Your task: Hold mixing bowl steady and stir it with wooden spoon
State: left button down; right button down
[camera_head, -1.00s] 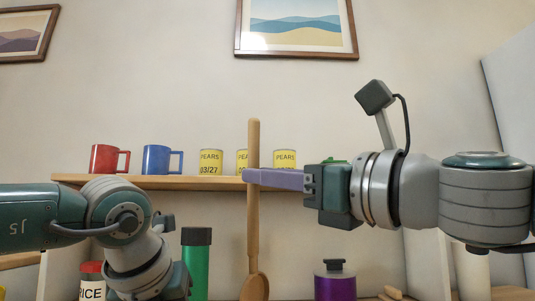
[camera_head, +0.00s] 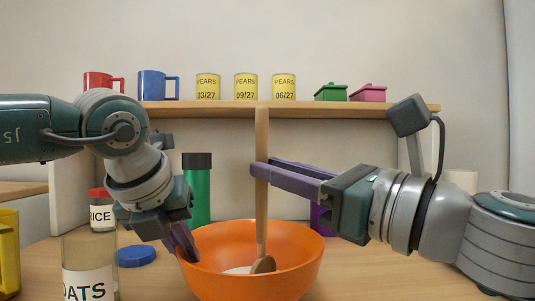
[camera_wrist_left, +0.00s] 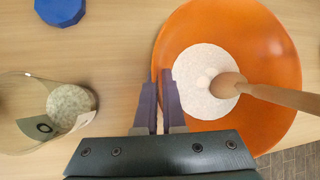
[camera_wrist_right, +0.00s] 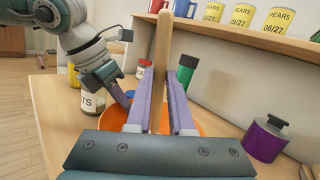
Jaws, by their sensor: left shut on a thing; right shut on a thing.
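The orange mixing bowl (camera_head: 290,262) stands on the counter with white contents (camera_wrist_left: 200,70) inside. My left gripper (camera_head: 188,252) is shut on the bowl's left rim; the left wrist view shows its fingers (camera_wrist_left: 160,88) at the wall. My right gripper (camera_head: 262,172) is shut on the upright handle of the wooden spoon (camera_head: 262,205), and its fingers (camera_wrist_right: 160,85) flank the handle in the right wrist view. The spoon's head is down inside the bowl, at the white contents. In the right wrist view the bowl is largely hidden behind the gripper.
An oats jar (camera_head: 88,265) stands left of the bowl near a blue lid (camera_head: 136,256). A shelf (camera_head: 200,108) holds mugs, cans and small pots.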

aim_at(266, 191)
pick_arm(q)
jog(key=shift+f, duration=0.15)
pick_arm(e)
jog(key=w, duration=0.1)
jog(key=w+a, duration=0.1)
jog(key=w, duration=0.1)
jog(key=shift+w+a, duration=0.2)
jog(key=shift+s, duration=1.35)
